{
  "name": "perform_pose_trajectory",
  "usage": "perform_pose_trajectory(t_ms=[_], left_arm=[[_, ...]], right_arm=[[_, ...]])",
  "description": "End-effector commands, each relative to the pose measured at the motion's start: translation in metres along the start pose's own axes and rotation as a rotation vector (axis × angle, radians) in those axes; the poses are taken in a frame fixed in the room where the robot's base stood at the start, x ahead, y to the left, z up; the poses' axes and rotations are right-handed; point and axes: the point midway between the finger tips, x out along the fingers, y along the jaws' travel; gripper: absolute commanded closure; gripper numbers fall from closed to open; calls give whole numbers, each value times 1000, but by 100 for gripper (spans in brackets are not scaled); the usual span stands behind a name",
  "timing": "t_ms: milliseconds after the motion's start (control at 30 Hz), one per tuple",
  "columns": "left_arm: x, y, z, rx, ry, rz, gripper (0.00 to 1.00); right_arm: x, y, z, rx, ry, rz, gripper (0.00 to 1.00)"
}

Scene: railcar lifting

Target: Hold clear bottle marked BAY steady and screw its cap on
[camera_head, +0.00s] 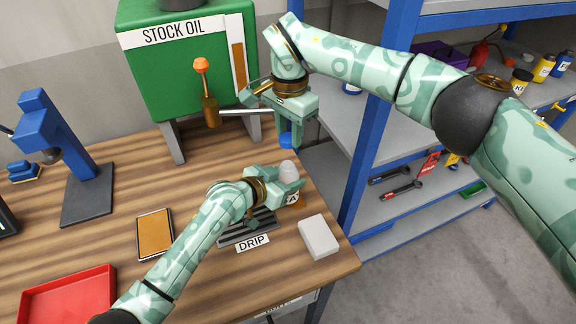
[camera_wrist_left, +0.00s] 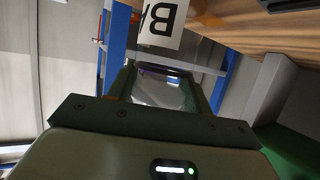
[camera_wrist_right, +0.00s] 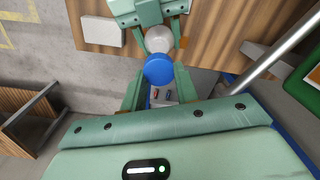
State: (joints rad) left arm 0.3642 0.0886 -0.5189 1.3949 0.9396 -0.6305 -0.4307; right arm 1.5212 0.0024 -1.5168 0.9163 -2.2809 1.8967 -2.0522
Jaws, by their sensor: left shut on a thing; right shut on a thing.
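The clear bottle (camera_head: 287,170) stands upright at the DRIP tray (camera_head: 247,229), its label partly hidden by my gripper. The label also shows in the left wrist view (camera_wrist_left: 163,24), with a letter B readable. My left gripper (camera_head: 289,186) is shut around the bottle's body. The blue cap (camera_head: 286,140) is held in my right gripper (camera_head: 289,127), above the bottle and apart from it in the head view. In the right wrist view the cap (camera_wrist_right: 159,69) is between the fingers, with the bottle top (camera_wrist_right: 158,38) beyond it.
A green STOCK OIL tank (camera_head: 188,65) with a spout stands behind. A white block (camera_head: 319,237) lies right of the tray, near the table edge. A brown pad (camera_head: 155,233), a red tray (camera_head: 68,298) and a blue press (camera_head: 62,150) are at left. Blue-framed shelves (camera_head: 372,125) stand at right.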

Motion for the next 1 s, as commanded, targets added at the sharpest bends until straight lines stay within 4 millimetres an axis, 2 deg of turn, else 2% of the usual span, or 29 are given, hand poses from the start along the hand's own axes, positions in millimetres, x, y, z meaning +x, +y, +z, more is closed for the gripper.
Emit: perform_pose_trajectory(t_ms=[100, 267, 767, 1000], left_arm=[[0, 0, 0, 0, 0, 0, 91], [0, 0, 0, 0, 0, 0, 91], [0, 0, 0, 0, 0, 0, 91], [0, 0, 0, 0, 0, 0, 91]], right_arm=[[19, 0, 1, 1, 0, 3, 91], [35, 0, 1, 0, 0, 2, 91], [37, 0, 0, 0, 1, 1, 91], [46, 0, 1, 0, 1, 1, 91]])
